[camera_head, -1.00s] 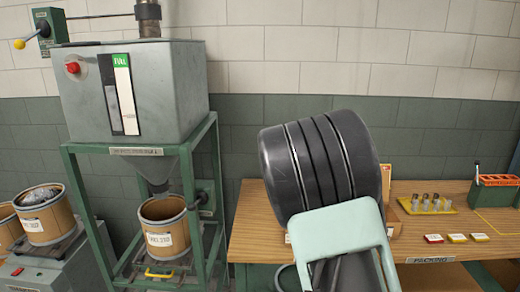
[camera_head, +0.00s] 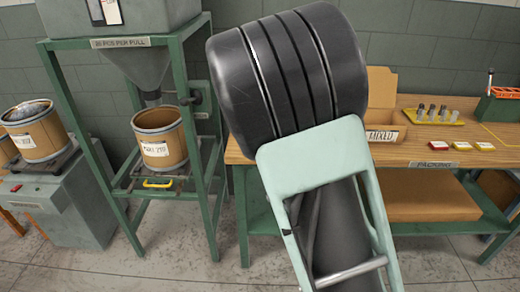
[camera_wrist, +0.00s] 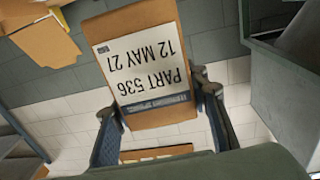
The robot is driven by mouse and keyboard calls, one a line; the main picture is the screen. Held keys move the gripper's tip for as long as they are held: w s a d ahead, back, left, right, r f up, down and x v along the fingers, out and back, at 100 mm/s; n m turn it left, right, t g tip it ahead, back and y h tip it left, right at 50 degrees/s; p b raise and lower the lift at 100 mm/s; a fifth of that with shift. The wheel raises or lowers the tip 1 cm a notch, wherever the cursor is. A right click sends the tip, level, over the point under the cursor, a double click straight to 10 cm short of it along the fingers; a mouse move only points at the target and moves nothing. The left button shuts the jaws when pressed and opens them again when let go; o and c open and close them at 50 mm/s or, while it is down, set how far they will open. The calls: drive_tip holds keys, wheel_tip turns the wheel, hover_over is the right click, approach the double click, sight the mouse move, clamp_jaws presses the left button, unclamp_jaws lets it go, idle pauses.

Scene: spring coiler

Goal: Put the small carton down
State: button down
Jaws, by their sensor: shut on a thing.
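The small carton (camera_wrist: 152,75) fills the middle of the wrist view. It is brown cardboard with a white label that reads "PART 536, 12 MAY 27", upside down in this view. My gripper (camera_wrist: 157,100) is shut on it, one finger at each side. In the head view my own arm hides the gripper and the carton. The packing bench (camera_head: 425,152) has a wooden top and stands at the right of the head view.
A larger open carton (camera_head: 383,90) stands on the bench behind my arm. A yellow tray of metal parts (camera_head: 433,117), several small coloured boxes (camera_head: 462,146) and a green toolbox (camera_head: 500,106) occupy its right side. A fibre drum (camera_head: 160,140) sits in the green machine frame at left.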

drive_tip(key=w+a+f+b, duration=0.2)
drive_tip(key=a+f+b, duration=0.1)
drive_tip(key=a+b, duration=0.3)
drive_tip(key=shift+w, duration=0.25)
